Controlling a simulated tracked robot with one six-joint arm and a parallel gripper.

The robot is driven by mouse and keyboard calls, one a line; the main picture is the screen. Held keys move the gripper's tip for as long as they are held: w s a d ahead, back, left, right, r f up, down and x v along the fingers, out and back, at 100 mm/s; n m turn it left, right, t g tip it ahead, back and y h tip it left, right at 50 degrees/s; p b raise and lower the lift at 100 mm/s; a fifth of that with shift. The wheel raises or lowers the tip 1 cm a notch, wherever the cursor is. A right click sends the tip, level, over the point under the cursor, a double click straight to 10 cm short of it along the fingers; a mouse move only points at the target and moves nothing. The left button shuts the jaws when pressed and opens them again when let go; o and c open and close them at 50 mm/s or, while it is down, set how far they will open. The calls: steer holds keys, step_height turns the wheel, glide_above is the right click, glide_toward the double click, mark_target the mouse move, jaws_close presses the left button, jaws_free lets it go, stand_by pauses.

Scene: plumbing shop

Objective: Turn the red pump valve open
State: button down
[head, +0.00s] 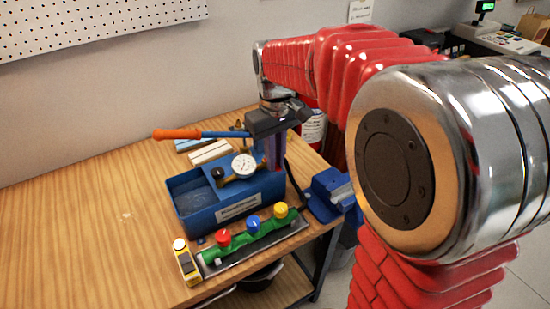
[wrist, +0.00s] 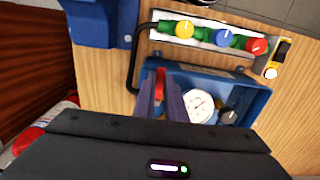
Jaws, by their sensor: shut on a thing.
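The red pump valve (wrist: 160,84) shows in the wrist view as a narrow red handle at the near end of the blue test pump (wrist: 250,80). My gripper (wrist: 160,100) reaches down to it, and its two purple fingers are shut on the handle. In the head view my gripper (head: 272,165) is at the right end of the blue pump (head: 190,222), and it hides the valve there. The valve's exact turn angle is hard to tell. The pressure gauge (head: 244,165) also shows in the wrist view (wrist: 199,106), right beside the fingers.
A green manifold with red (head: 223,238), blue (head: 253,224) and yellow (head: 281,211) knobs lies before the pump. A yellow device (head: 187,265) stands at its left end. The orange-handled pump lever (head: 178,134) extends left. A blue vise (head: 330,195) is at right. The bench's left is clear.

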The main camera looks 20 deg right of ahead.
steer(key=n, duration=0.1)
steer(key=d+n, duration=0.1)
steer(key=n, duration=0.2)
steer(key=shift+w+d, duration=0.3)
steer(key=shift+w, duration=0.1)
steer(key=n, duration=0.2)
steer(key=w+d+n, duration=0.1)
steer(key=n, duration=0.2)
steer(key=shift+w+d+n, duration=0.25)
steer(key=shift+w+n, duration=0.15)
steer(key=shift+w+d+n, duration=0.1)
steer(key=shift+w+n, duration=0.45)
steer(key=shift+n, duration=0.8)
steer(key=shift+w+a+n, duration=0.1)
steer(key=shift+w+n, duration=0.45)
steer(key=shift+n, duration=0.75)
steer(key=shift+w+d+n, duration=0.1)
steer(key=shift+w+n, duration=0.45)
steer(key=shift+n, duration=0.8)
steer(key=c, duration=1.8)
jaws_free()
